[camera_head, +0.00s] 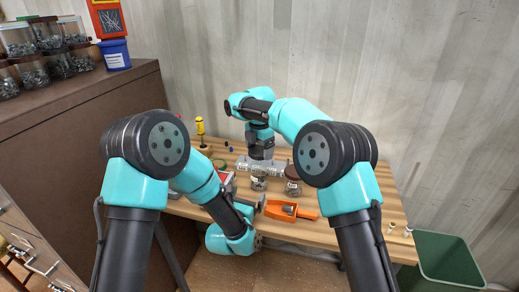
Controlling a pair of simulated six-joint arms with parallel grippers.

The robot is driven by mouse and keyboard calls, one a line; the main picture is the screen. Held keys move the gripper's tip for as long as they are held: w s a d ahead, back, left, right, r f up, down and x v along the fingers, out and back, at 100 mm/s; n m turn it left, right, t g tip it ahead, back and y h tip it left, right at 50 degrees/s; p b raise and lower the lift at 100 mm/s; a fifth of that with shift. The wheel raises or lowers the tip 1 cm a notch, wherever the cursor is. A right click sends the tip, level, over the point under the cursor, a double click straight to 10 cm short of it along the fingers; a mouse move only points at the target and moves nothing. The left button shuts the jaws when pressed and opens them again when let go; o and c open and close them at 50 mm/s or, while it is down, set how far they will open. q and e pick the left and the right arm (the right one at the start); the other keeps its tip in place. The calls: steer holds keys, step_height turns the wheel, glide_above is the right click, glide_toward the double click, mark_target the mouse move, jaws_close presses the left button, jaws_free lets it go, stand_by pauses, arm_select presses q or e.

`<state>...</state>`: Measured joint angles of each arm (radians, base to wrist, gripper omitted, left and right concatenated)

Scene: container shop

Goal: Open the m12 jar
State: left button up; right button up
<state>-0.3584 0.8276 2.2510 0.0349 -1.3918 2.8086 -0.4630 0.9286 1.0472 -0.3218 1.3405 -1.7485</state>
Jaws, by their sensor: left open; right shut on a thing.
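A small glass jar (259,183) with a pale label and dark contents stands on the wooden table in the head view. Its label is too small to read. My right gripper (260,166) comes down from above and is shut at the top of this jar, hiding its lid area. A second glass jar (293,187) with a brown lid stands just to the right, also with an unreadable label. My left gripper (261,203) is open and empty, low in front of the first jar and apart from it as far as I can tell.
An orange tool (290,211) lies at the table's front edge. A metal rack or block (242,163) stands behind the jars. A yellow-handled tool (200,127) is at the back left. A green bin (445,260) stands right of the table. Jars (34,70) fill the left cabinet top.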

arm_select(q)
steer(key=shift+s+a, duration=0.15)
steer(key=shift+s, duration=0.2)
steer(key=shift+r, duration=0.1)
